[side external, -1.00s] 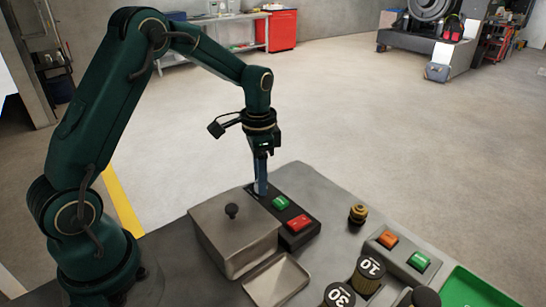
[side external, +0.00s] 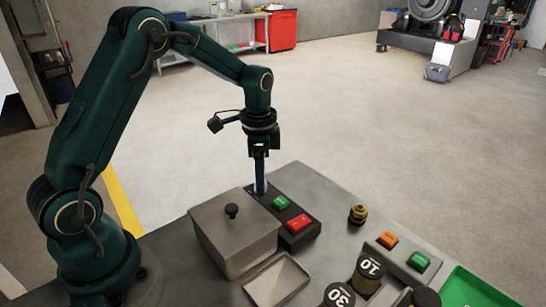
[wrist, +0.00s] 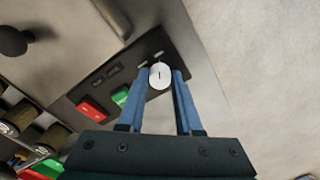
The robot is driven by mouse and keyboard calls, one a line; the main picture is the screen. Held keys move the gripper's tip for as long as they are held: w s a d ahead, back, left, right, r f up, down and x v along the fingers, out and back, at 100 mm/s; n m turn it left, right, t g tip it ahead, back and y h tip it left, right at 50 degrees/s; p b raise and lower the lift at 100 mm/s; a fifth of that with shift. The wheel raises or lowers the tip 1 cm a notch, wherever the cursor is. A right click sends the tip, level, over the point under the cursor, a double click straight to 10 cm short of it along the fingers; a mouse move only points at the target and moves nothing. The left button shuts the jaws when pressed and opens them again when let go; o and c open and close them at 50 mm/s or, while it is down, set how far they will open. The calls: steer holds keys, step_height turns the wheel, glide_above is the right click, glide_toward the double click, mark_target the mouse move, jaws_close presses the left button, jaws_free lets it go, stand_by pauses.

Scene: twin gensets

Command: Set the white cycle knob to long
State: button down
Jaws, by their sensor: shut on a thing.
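The white cycle knob (wrist: 159,75) sits at the end of a dark control panel (wrist: 128,68). It has a short dark mark on its face. My gripper (wrist: 161,74) has its two blue fingers on either side of the knob, shut on it. In the side view my gripper (side external: 261,188) points straight down at the panel's far left end, and its fingers hide most of the knob. Small pale labels lie on the panel by the knob, too small to read.
A green button (side external: 281,202) and a red button (side external: 299,222) are on the same panel. A grey lidded box (side external: 235,240) with a black knob stands close on the left. Numbered black dials (side external: 368,272) and a brass fitting (side external: 358,213) are to the right.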

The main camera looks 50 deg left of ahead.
steer(key=c, duration=0.6)
jaws_free()
steer(key=shift+r, duration=0.1)
steer(key=shift+r, duration=2.5)
